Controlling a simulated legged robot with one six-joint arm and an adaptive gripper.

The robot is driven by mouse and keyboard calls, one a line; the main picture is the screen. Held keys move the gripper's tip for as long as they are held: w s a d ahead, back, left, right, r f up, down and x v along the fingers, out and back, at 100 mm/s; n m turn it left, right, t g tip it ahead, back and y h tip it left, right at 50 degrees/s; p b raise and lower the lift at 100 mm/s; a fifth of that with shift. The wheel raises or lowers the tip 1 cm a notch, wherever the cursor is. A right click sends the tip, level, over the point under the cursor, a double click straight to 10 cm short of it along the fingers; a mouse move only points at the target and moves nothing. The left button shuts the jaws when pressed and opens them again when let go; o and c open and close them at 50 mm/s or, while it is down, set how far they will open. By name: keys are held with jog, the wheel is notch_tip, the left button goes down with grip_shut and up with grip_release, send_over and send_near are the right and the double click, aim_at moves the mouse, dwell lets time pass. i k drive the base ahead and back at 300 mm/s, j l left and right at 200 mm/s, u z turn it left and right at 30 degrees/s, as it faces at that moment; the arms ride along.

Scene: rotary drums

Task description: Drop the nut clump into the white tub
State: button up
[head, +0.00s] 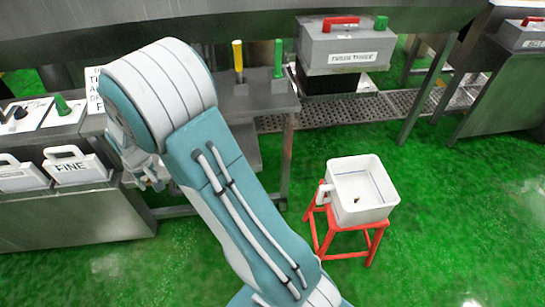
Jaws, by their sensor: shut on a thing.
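The white tub (366,216) stands upright on a red stool at the right of centre, with its open top facing up. A small dark brown lump (357,199) lies on the tub's floor; it may be the nut clump, but it is too small to be sure. My gripper (150,182) is at the left, beside the steel bench and well apart from the tub. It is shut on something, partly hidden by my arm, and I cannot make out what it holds.
The red stool (322,231) stands on open green floor. A white drawer marked FINE (80,172) is left of my gripper. Yellow (238,56) and green (278,59) handles stand on the bench behind my arm. A grey box with a red handle (345,47) is at the back.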

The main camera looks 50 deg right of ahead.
aim_at(362, 193)
jog(key=k+l+z, duration=0.5)
jog(key=k+l, duration=0.55)
